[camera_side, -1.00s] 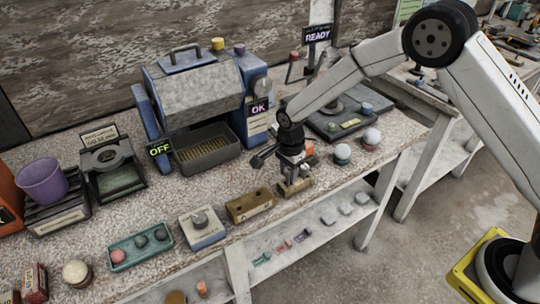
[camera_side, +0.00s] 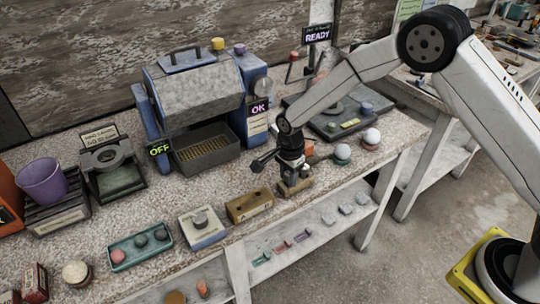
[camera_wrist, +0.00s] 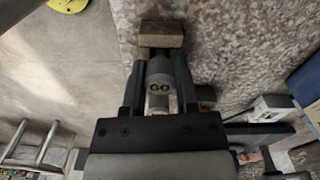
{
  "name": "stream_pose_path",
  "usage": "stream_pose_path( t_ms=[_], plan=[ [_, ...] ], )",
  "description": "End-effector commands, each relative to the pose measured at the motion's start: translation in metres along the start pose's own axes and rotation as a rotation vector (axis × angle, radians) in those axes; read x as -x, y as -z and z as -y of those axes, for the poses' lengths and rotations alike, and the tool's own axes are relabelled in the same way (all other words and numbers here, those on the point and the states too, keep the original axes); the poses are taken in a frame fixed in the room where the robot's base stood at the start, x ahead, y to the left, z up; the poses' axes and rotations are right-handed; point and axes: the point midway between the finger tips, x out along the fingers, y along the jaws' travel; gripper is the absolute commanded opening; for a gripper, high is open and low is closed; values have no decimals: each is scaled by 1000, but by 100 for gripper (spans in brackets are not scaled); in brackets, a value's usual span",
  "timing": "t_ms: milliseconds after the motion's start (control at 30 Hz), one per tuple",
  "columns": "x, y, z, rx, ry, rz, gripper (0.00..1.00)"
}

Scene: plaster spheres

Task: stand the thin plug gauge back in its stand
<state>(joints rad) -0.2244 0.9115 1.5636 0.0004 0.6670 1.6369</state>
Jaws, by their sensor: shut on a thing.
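My gripper (camera_wrist: 159,80) is shut on a grey plug gauge (camera_wrist: 159,88) marked "GO", which sits between the two dark fingers in the wrist view. A small brown block, seemingly the stand (camera_wrist: 162,35), lies just beyond the fingertips, in line with the gauge. In the side view my gripper (camera_side: 294,174) points down at this block near the front edge of the bench. The gauge's lower end is hidden, so I cannot tell whether it is inside the stand or only at it.
A longer wooden block (camera_side: 250,205) with a label stands left of my gripper. Beyond it are a white-blue box with a knob (camera_side: 202,228) and a green tray (camera_side: 141,248) of balls. White balls on bases (camera_side: 342,152) stand to the right. A blue machine (camera_side: 205,95) is behind.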

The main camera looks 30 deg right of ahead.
Motion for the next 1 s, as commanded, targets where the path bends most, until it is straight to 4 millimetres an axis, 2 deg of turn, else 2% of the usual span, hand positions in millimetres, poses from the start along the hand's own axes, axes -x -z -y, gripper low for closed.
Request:
stream_pose_path(
  t_ms=[200, 233, 333, 367, 1000],
  plan=[
    [-3, 0, 0, 0, 1, 0, 0],
    [-3, 0, 0, 0, 2, 0, 44],
    [-3, 0, 0, 0, 2, 0, 75],
    [-3, 0, 0, 0, 2, 0, 78],
    [-2, 0, 0, 0, 0, 0, 78]
  ],
)
